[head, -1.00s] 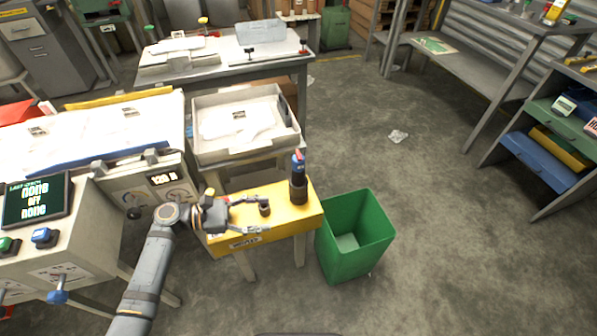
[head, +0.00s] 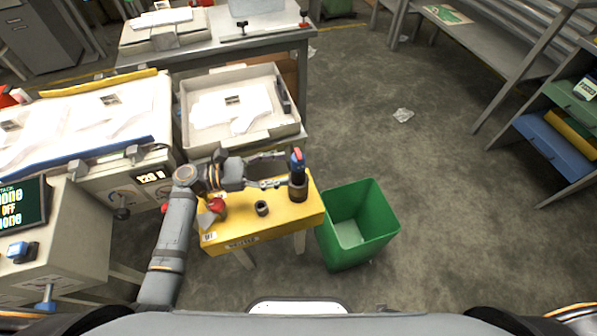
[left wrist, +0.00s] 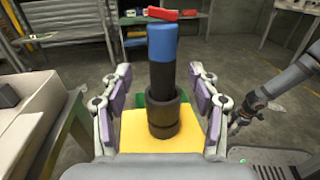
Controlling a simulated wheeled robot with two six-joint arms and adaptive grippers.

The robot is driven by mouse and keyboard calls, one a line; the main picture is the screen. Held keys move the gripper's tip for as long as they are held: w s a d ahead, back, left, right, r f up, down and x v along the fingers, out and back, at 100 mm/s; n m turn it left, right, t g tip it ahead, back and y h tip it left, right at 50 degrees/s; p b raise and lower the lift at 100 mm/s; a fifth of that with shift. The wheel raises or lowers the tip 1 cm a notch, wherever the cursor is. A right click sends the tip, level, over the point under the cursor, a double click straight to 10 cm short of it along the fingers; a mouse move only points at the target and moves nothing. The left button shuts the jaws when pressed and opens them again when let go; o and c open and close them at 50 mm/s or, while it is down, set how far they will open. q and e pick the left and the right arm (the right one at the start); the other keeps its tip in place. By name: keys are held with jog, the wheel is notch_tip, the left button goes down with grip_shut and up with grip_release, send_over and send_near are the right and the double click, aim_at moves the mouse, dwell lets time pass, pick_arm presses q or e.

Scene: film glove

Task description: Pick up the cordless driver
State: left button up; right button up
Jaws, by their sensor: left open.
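The cordless driver (head: 298,158) stands upright in a dark round holder (head: 298,189) at the right end of the yellow table (head: 270,222). It has a dark body, a blue upper part and a red top. In the left wrist view the driver (left wrist: 163,60) stands midway between my finger pads, in its holder (left wrist: 163,118). My left gripper (head: 284,169) is open, its fingers reaching to either side of the driver; I see no clear contact. My right arm's gripper (left wrist: 243,114) shows small at the right of the left wrist view; its jaws are unclear.
A small dark cup (head: 262,208) and a red-and-grey item (head: 216,207) sit on the yellow table. A green bin (head: 360,225) stands right of it. A grey tray (head: 240,146) lies behind. The floor to the right is mostly clear.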

aim_at(298, 167)
pick_arm(q)
jog(key=d, duration=0.5)
jog(key=shift+w+d+f, duration=0.1)
jog(key=shift+w+d, duration=0.05)
jog(key=shift+w, duration=0.1)
jog(key=c, duration=1.3)
